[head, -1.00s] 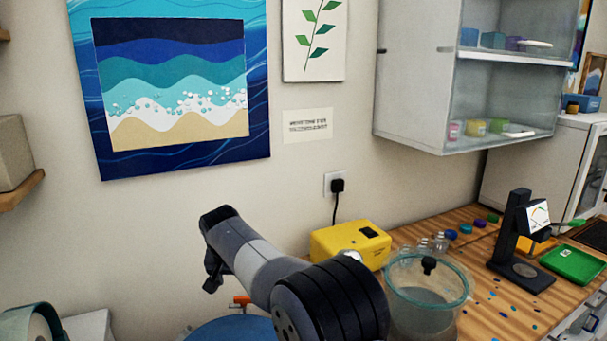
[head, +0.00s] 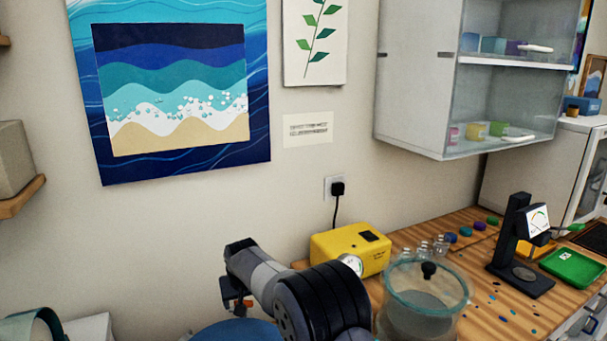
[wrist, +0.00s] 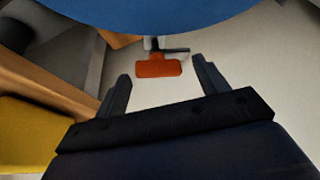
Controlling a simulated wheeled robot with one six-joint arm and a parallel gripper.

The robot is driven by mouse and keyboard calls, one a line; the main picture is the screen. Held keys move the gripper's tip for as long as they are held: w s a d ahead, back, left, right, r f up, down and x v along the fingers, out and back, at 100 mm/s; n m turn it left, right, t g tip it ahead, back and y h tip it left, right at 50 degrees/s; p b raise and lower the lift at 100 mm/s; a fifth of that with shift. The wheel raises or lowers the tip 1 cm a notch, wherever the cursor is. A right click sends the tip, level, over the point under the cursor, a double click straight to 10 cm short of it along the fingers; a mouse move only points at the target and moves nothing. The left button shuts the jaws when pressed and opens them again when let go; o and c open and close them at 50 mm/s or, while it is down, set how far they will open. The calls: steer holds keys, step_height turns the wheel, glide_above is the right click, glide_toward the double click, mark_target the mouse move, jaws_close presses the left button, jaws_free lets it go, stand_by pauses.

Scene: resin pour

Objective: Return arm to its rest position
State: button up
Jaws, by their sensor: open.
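My arm shows at the bottom centre of the head view, folded low in front of the wall. My gripper (wrist: 160,88) shows in the wrist view with its two dark fingers spread apart and nothing between them. The blue surface also shows at the bottom edge of the head view (head: 236,331).
A yellow box with a gauge (head: 350,248) stands on the wooden bench (head: 480,300), right of my arm. A lidded clear pot (head: 425,300) is close to the arm's right side. A black stand (head: 518,250) and green tray (head: 575,268) are farther right.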

steer(key=shift+n+g+y, duration=0.5)
steer(key=shift+n+y, duration=0.2)
steer(key=shift+n, duration=1.3)
steer(key=n+g, duration=0.1)
steer(key=n, duration=0.2)
steer(key=shift+w+n+y+p, duration=0.1)
steer(key=shift+n+y+p, duration=0.2)
steer(key=shift+y+p, duration=0.1)
steer(key=n+p, duration=0.1)
steer(key=n, duration=0.1)
steer(key=shift+d+r+n+g+y, duration=0.1)
steer(key=shift+n+g+y, duration=0.2)
steer(key=shift+g, duration=0.1)
steer(key=n+g+p, duration=0.1)
steer(key=n+p, duration=0.2)
steer(key=shift+n, duration=0.3)
steer(key=shift+w+g+p, duration=0.1)
steer(key=shift+g+p, duration=0.2)
steer(key=shift+b+v, duration=0.35)
steer(key=shift+v, duration=0.5)
steer(key=shift+d, duration=0.1)
